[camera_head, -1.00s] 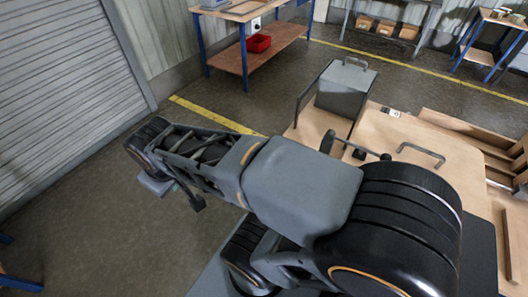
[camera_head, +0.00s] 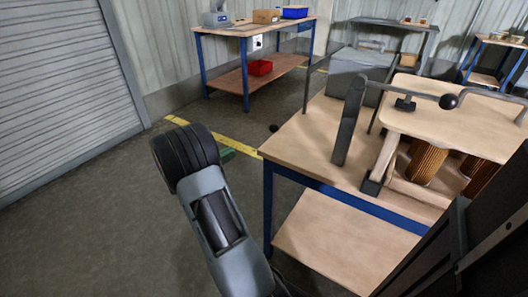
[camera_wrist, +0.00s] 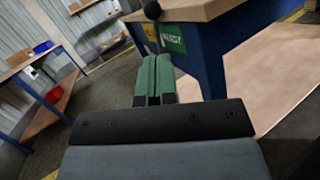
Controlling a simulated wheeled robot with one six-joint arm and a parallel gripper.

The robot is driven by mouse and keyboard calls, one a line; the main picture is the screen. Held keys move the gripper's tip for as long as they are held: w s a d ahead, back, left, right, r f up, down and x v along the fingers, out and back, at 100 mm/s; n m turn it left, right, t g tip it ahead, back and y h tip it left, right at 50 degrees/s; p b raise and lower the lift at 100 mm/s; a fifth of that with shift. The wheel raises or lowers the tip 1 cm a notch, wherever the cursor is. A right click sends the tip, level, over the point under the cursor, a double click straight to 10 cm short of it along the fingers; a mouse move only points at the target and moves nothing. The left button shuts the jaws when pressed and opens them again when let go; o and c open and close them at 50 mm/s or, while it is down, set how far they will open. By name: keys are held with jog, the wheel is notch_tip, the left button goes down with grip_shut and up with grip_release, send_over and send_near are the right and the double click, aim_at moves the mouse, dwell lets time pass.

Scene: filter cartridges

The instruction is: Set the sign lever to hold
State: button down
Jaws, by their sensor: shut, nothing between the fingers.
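A green sign (camera_wrist: 172,38) with white lettering that seems to read READY is on the side of the blue-framed workbench in the wrist view. A lever with a black ball knob (camera_wrist: 152,10) stands beside it. What looks like the same knob shows at the bench's left edge in the head view (camera_head: 273,128). My gripper (camera_wrist: 155,62) has green fingers, pressed together and empty, pointing toward the sign and knob. In the head view, a green part of my gripper (camera_head: 228,154) shows behind my arm, left of the bench. Contact with the lever cannot be told.
The workbench top (camera_head: 310,133) holds a grey box (camera_head: 357,75), a flat board with a black-knobbed clamp arm (camera_head: 449,101), and brown pleated cartridges (camera_head: 427,160). Another bench (camera_head: 255,27) with a red bin (camera_head: 260,67) stands behind. The floor at left is clear.

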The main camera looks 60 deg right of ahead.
jog(key=shift+w+d+f+n+h+b, duration=0.2)
jog(key=shift+f+h, duration=0.05)
jog(key=shift+f, duration=0.25)
jog(key=shift+w+d+f+n+h+b, duration=0.15)
jog(key=shift+w+d+f+n+h, duration=0.1)
jog(key=shift+f, duration=0.25)
jog(key=b+x, duration=0.4)
jog(key=x, duration=1)
jog(key=shift+a+r, duration=0.1)
jog(key=shift+r, duration=0.1)
